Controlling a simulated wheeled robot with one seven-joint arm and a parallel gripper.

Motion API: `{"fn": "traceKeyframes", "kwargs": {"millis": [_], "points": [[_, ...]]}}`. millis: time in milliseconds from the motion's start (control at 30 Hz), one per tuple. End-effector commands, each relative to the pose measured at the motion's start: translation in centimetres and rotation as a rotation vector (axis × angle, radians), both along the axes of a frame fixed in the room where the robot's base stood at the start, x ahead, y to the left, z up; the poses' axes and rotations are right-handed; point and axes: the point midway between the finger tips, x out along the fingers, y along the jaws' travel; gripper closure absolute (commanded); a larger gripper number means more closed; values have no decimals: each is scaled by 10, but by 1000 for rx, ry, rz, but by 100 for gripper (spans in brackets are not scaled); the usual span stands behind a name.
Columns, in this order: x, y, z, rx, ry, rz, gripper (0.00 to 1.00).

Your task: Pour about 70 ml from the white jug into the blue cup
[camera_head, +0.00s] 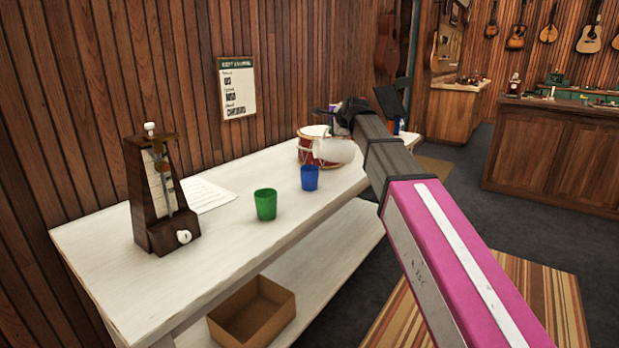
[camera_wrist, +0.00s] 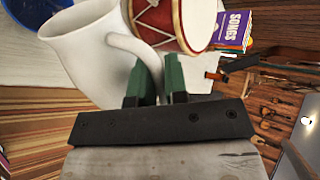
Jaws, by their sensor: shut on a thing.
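The white jug (camera_head: 334,151) is held up over the white table, just above and right of the blue cup (camera_head: 310,178) in the head view. The jug looks tilted; its contents are hidden and I see no stream. In the wrist view the jug (camera_wrist: 95,50) fills the upper left. My gripper (camera_wrist: 158,78) is shut on its handle with green-padded fingers. The blue cup (camera_wrist: 22,12) shows at the top left corner there, beyond the jug. In the head view the cup stands upright; its inside is too small to read. My arm hides part of the grip.
A green cup (camera_head: 265,204) stands left of the blue cup. A red drum (camera_head: 308,150) stands behind the jug. A metronome (camera_head: 160,195) and a paper sheet (camera_head: 207,194) are at the left. A purple songbook (camera_wrist: 234,28) is beyond the drum. The table's front (camera_head: 215,270) is clear.

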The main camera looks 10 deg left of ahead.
Motion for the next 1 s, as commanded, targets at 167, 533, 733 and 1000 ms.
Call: {"fn": "traceKeyframes", "kwargs": {"millis": [167,533,733,1000], "points": [[-1,2,1,-5,-5,0,100],[-2,4,3,-19,-11,0,100],[-2,5,3,-25,-15,-1,100],[-3,7,4,-35,-19,-1,100]]}}
